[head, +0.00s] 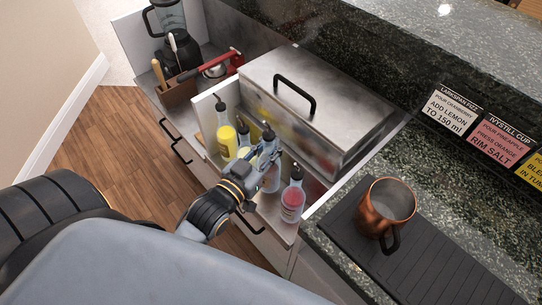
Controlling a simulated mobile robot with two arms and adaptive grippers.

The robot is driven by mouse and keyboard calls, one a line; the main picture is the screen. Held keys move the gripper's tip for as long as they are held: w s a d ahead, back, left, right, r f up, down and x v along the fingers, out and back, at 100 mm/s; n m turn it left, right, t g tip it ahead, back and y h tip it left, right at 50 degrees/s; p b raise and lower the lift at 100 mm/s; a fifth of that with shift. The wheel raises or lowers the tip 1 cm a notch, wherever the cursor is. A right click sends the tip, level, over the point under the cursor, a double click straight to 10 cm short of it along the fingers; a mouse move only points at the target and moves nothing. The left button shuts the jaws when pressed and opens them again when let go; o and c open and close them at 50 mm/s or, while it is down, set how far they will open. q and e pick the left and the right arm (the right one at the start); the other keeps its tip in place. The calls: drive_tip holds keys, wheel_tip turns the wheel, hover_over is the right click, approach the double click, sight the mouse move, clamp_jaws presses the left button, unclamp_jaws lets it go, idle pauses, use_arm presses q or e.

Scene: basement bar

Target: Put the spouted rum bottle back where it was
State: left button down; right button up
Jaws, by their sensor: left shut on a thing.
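My left gripper (268,158) reaches in from the lower left and is shut on a clear, greyish bottle with a dark pour spout, which I take as the spouted rum bottle (272,178). The bottle is upright in the row of spouted bottles on the steel shelf (268,207). My fingers hide part of it, and I cannot tell whether its base touches the shelf. A yellow spouted bottle (227,138) and another spouted bottle (243,136) stand behind it to the left. A red-labelled spouted bottle (292,203) stands close by at the right. My right gripper is out of view.
A steel bin with a handled lid (275,75) stands right behind the bottles. A copper mug (386,208) sits on a black ribbed mat (425,270) at the right. A wooden tool caddy (178,93) and blender (180,50) are at the upper left. Recipe cards (500,140) line the counter.

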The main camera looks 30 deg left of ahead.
use_arm(q)
wheel_tip(320, 180, down, 4)
drive_tip(key=shift+r, duration=0.2)
drive_tip(key=shift+f, duration=0.15)
drive_tip(key=c, duration=1.2)
unclamp_jaws()
drive_tip(key=shift+o, duration=0.2)
drive_tip(key=s+a+b, duration=0.1)
drive_tip(key=s, duration=1.1)
drive_tip(key=shift+r, duration=0.25)
